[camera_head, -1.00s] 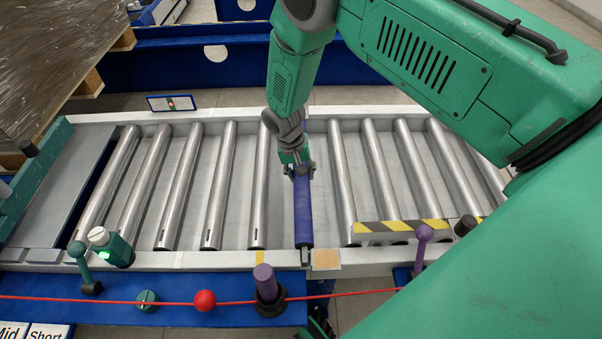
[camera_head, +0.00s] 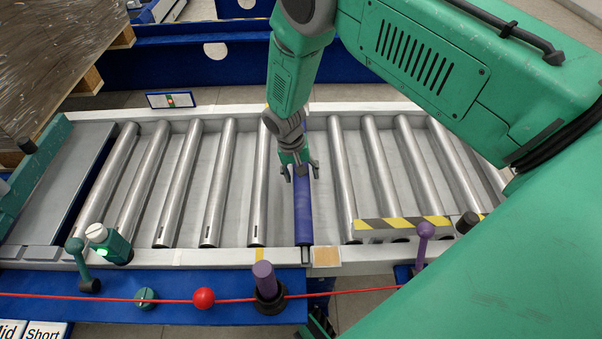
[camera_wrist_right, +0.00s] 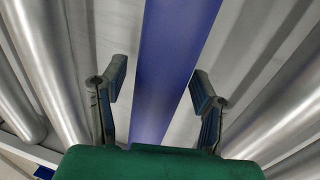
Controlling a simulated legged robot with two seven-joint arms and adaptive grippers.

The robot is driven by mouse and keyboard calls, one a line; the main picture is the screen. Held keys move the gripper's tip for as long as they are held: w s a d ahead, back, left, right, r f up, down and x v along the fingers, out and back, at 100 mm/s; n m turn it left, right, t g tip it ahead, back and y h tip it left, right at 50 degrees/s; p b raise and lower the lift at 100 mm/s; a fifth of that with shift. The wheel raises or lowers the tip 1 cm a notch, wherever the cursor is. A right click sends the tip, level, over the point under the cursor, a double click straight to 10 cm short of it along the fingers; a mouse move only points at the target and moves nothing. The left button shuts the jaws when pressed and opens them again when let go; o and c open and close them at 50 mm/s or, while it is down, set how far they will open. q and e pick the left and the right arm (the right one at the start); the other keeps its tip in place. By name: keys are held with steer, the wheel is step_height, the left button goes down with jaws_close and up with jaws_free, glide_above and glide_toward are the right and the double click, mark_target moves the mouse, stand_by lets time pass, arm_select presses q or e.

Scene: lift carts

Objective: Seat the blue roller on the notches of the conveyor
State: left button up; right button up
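The blue roller (camera_head: 303,215) lies across the conveyor (camera_head: 190,258), in the gap between the steel rollers. Its near end, with a metal tip, is at the near side rail. Its far part is hidden behind my right arm, so I cannot tell how that end sits. The notches are too small to make out. My right gripper (camera_head: 301,172) is above the roller, fingers spread to either side. In the right wrist view the blue roller (camera_wrist_right: 168,75) runs between the open fingers of the right gripper (camera_wrist_right: 160,85), with gaps on both sides. My left gripper is not in view.
Steel rollers (camera_head: 218,180) lie on both sides of the gap. A yellow-black striped bar (camera_head: 400,224) is at the right.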

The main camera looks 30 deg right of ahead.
step_height(320, 180, up, 12)
steer(key=w+a, duration=0.1)
steer(key=a, duration=0.1)
steer(key=shift+f, duration=0.15)
stand_by(0.4)
stand_by(0.4)
